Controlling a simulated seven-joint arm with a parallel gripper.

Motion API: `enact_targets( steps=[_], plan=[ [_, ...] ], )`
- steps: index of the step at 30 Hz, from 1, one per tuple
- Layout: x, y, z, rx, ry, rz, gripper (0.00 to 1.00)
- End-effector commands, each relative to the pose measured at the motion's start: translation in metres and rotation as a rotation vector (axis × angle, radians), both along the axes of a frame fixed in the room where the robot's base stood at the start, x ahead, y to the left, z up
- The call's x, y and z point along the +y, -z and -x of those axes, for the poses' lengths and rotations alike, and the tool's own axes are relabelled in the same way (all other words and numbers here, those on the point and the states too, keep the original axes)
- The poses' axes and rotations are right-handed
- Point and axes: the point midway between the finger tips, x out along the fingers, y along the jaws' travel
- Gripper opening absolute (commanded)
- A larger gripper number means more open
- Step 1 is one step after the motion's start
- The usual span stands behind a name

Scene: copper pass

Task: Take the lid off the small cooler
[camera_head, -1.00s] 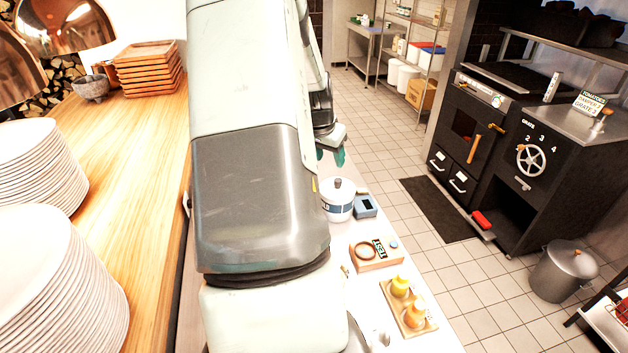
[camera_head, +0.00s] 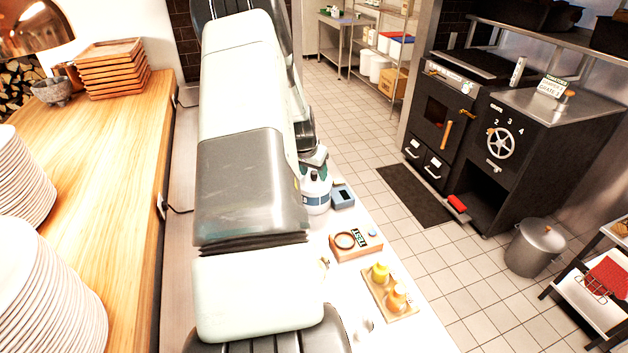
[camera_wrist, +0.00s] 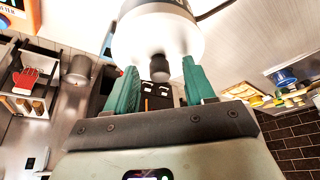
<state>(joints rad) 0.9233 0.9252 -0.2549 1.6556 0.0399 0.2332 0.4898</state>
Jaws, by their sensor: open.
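The small cooler (camera_head: 317,196) is a white cylinder with a blue band, on the white counter right of my arm. Its white lid (camera_wrist: 155,38) with a dark knob (camera_wrist: 159,68) fills the top of the wrist view. My gripper (camera_wrist: 160,82) has two teal fingers, open, one on each side of the knob in that view. I cannot tell whether either finger touches it. In the head view my gripper (camera_head: 314,165) is just above the lid and partly covers it.
A blue-grey box (camera_head: 342,197) stands close to the right of the cooler. Nearer are a wooden block with a ring and display (camera_head: 356,243) and a tray with yellow and orange bottles (camera_head: 389,293). Stacked plates (camera_head: 45,290) stand on the wooden counter at left.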

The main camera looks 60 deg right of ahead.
Motion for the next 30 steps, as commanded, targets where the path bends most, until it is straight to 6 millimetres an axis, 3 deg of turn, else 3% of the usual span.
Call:
enact_targets(
  steps=[5,15,24,30],
  plan=[
    [0.000,0.000,0.000,0.000,0.000,0.000,0.52],
    [0.000,-0.001,0.000,0.000,0.000,0.000,0.00],
    [0.000,-0.003,0.000,-0.001,0.001,0.002,0.00],
    [-0.001,-0.033,-0.001,-0.004,0.001,0.006,0.00]
  ],
)
